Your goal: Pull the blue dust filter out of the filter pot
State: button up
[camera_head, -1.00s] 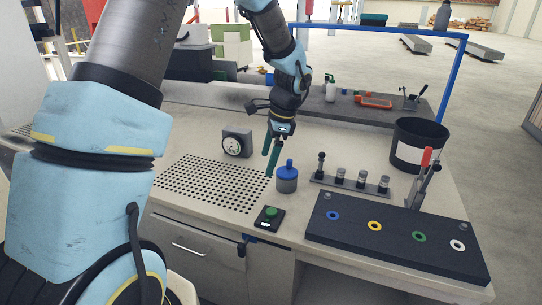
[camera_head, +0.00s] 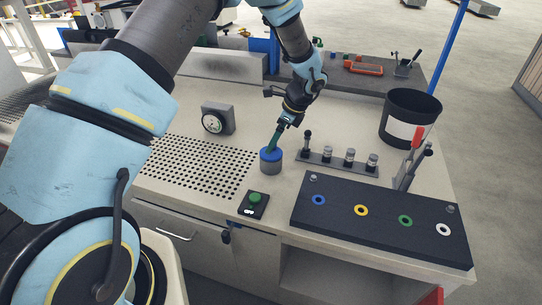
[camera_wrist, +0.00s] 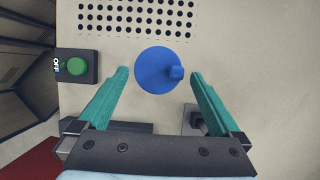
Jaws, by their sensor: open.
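The blue dust filter (camera_head: 268,152) sits in the grey filter pot (camera_head: 271,167) on the bench, to the left of the small rack of cylinders. In the wrist view the filter (camera_wrist: 152,72) is a round blue disc with a small knob on its right side; it hides the pot below. My gripper (camera_head: 272,148) is above the filter, tilted, with its green fingers pointing down. In the wrist view my gripper (camera_wrist: 158,75) is open, one finger on each side of the disc's near edge, with nothing held. Whether the fingertips touch the filter I cannot tell.
A button box (camera_head: 253,204) with a green button lies in front of the pot. A dark panel with coloured rings (camera_head: 382,228), a rack of cylinders (camera_head: 337,164) and a toggle clamp (camera_head: 411,163) are to the right. A gauge (camera_head: 217,119) stands behind left, near the perforated area.

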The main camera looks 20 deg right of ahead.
aim_at(271, 156)
jog(key=shift+p+x, duration=0.7)
jog(key=shift+x, duration=1.3)
jog(key=shift+s, duration=0.1)
jog(key=shift+c, duration=0.2)
jog(key=c, duration=1.1)
